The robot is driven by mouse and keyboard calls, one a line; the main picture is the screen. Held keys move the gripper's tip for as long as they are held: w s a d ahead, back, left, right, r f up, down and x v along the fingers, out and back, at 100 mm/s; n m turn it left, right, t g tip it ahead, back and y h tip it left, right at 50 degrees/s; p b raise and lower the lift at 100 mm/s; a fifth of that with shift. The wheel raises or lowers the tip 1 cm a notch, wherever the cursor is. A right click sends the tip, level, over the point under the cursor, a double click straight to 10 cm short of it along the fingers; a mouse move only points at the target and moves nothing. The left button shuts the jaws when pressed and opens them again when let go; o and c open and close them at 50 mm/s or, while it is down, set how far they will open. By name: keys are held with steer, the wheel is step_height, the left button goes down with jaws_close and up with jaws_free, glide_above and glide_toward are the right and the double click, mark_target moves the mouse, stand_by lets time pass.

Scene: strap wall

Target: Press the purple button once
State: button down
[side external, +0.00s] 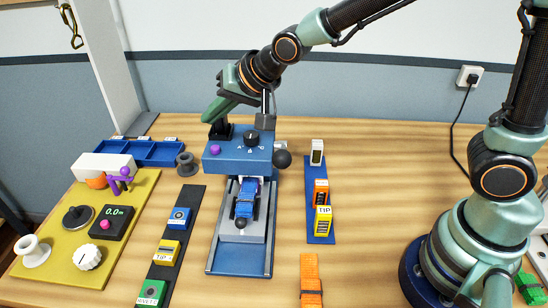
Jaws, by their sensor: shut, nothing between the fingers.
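A blue machine (250,158) stands in the middle of the table. A small round purple button (215,149) is on the left of its front face, beside a black knob (251,139). My gripper (210,117) is shut and empty, with its green fingers pointing down and left. In the picture its tips are above the purple button and apart from it. How far they are in depth from the button I cannot tell.
A black ball-ended lever (282,159) sticks out at the machine's right. Left are a black strip (175,240) of small blocks and a yellow board (60,255) with knobs and a pink button (104,225). Right is a blue strip (321,236) with blocks.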

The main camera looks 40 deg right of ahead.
steer(key=shift+f, duration=2.1)
steer(key=shift+f, duration=0.1)
stand_by(0.4)
steer(key=shift+f, duration=0.3)
steer(key=shift+f, duration=0.55)
stand_by(0.7)
stand_by(0.3)
steer(key=shift+r, duration=0.95)
steer(key=shift+r, duration=0.1)
step_height(320, 180, up, 5)
steer(key=shift+f, duration=0.1)
